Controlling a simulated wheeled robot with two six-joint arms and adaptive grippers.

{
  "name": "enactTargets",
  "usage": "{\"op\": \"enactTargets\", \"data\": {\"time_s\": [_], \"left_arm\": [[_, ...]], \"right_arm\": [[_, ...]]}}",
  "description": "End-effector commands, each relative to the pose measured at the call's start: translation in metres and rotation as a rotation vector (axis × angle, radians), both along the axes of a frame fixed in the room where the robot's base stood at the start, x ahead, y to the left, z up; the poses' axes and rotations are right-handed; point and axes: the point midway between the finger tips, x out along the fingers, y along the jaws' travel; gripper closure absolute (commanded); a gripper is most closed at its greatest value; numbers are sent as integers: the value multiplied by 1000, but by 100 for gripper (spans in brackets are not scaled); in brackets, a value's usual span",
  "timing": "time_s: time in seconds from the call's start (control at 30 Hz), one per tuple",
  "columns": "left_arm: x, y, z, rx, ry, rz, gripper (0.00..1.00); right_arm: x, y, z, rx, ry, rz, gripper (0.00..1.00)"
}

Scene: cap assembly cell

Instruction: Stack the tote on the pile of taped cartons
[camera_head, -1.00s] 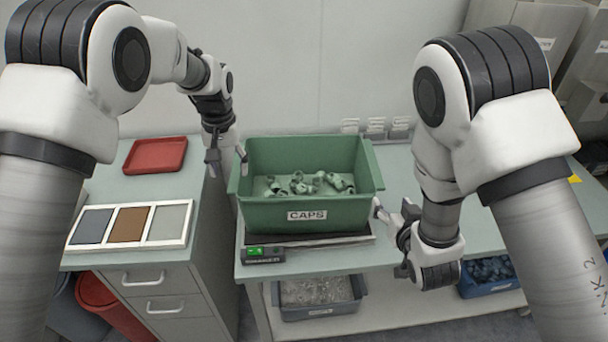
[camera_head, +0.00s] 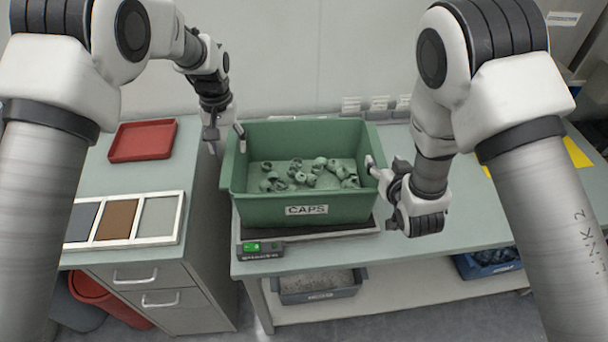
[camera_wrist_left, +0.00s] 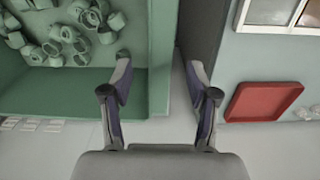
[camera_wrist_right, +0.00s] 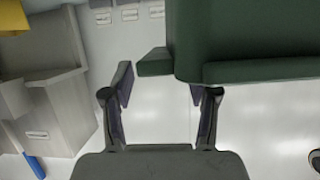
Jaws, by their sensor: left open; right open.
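The green tote (camera_head: 265,207) labelled CAPS stands upright on a scale (camera_head: 365,230) on the bench, with several grey-green caps (camera_head: 310,175) inside. My left gripper (camera_head: 226,137) is open at the tote's left side. In the left wrist view, the tote's side wall (camera_wrist_left: 160,60) lies between its fingers (camera_wrist_left: 160,80). My right gripper (camera_head: 385,190) is open at the tote's right side. In the right wrist view, the tote's rim (camera_wrist_right: 265,71) reaches over its fingers (camera_wrist_right: 160,90); contact is unclear. No pile of taped cartons is clearly recognisable.
A red tray (camera_head: 142,140) and a three-panel sample tray (camera_head: 160,218) lie on the left cabinet. A grey bin (camera_head: 318,287) and a blue bin (camera_head: 490,264) stand below the bench. Labelled grey boxes (camera_wrist_right: 55,105) stand beyond my right gripper. Bench right of the tote is mostly clear.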

Motion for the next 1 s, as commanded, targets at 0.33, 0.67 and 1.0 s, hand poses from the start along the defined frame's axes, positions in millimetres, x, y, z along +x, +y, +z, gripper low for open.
{"op": "enactTargets", "data": {"time_s": [0.33, 0.67, 1.0], "left_arm": [[0, 0, -42, 0, -1, 0, 40], [0, 0, -43, 0, -1, 0, 65], [0, 0, -43, 0, 0, 0, 100]], "right_arm": [[39, 3, -16, 0, 0, 0, 41], [39, 3, -16, 0, 1, 0, 66], [39, 3, -16, 0, 0, 0, 100]]}}
